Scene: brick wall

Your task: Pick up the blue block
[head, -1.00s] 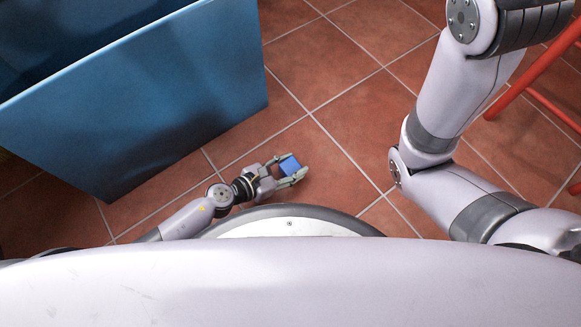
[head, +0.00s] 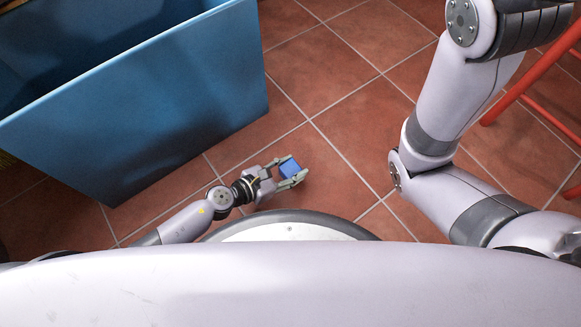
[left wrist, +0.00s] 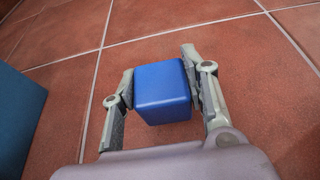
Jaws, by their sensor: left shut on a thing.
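The blue block (head: 289,168) is a small cube between the fingers of my left gripper (head: 291,171), just in front of my round base in the head view. In the left wrist view, the blue block (left wrist: 162,92) sits between the two fingertips of the left gripper (left wrist: 160,88), which press on its left and right sides. The gripper is shut on it. I cannot tell whether the block is clear of the floor. The right arm shows at the right of the head view, but its gripper is out of frame.
A large blue open container (head: 190,110) stands at the upper left, and its side (left wrist: 14,120) shows at the left of the left wrist view. A red metal frame (head: 530,75) is at the far right. The tiled floor (head: 345,120) between them is clear.

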